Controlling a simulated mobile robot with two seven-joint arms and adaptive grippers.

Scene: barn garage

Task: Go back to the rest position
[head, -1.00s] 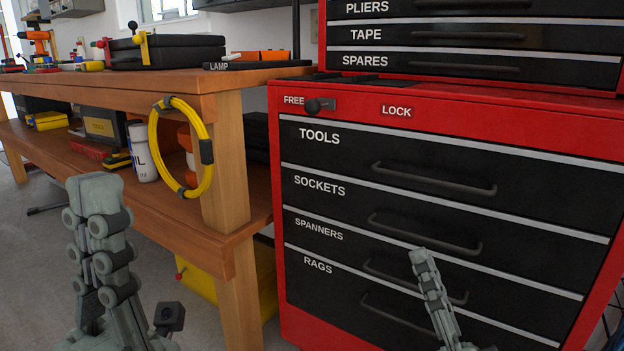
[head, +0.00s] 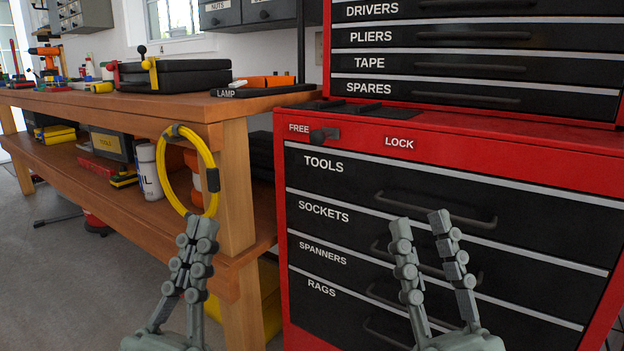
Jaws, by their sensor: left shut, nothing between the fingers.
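My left gripper (head: 196,226) is raised at the lower left, fingers pointing up and shut with nothing between them. It shows in front of the workbench's near leg, just below the yellow hose ring in the picture. My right gripper (head: 419,226) is raised at the lower right, in front of the drawers of the red tool cabinet (head: 470,136). Its two fingers stand apart with an empty gap between them. Behind the gap are the sockets and spanners drawers.
A wooden workbench (head: 168,104) stands at the left, with a black case (head: 185,75) on top. A yellow ring (head: 211,172) hangs at its near corner. The cabinet's drawers look shut, and its small latch (head: 323,134) sits near FREE. Grey floor is open at the lower left.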

